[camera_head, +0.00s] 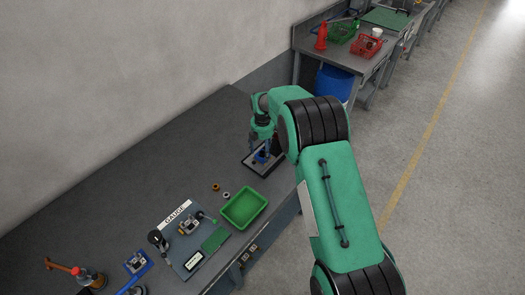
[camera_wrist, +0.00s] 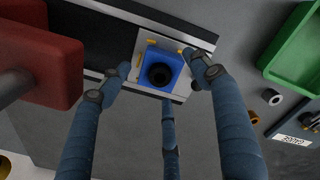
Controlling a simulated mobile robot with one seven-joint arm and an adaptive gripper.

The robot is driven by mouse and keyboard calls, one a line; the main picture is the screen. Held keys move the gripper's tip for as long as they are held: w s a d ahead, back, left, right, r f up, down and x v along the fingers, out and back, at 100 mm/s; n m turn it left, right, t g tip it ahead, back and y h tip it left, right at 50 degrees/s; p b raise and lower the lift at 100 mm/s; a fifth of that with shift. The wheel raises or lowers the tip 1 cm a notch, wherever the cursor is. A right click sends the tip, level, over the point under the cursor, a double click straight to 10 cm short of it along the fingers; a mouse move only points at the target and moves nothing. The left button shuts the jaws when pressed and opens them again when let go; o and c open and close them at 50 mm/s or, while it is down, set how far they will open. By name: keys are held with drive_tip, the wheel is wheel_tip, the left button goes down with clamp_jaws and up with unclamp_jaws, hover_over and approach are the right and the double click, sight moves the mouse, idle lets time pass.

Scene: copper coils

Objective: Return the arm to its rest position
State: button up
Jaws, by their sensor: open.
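My arm reaches over the workbench (camera_head: 115,165) in the head view. My gripper (camera_head: 263,152) is above a dark plate near the bench's right end. In the wrist view my gripper (camera_wrist: 162,80) shows its blue fingers spread apart and empty. A blue block with a dark round hole (camera_wrist: 160,72) sits on a pale plate ahead of the fingertips, between them in the picture. I cannot tell how far the fingertips are from it. In the head view my gripper partly hides the block.
A green tray (camera_head: 243,208) and two small rings (camera_head: 226,195) lie left of the dark plate. A gauge board (camera_head: 190,240) is further left. A red block (camera_wrist: 45,60) is at the left of the wrist view. Another bench (camera_head: 340,52) stands behind; open floor lies right.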

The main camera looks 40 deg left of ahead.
drive_tip(key=shift+r, duration=0.15)
drive_tip(key=shift+r+p, duration=0.85)
drive_tip(key=shift+r, duration=2.45)
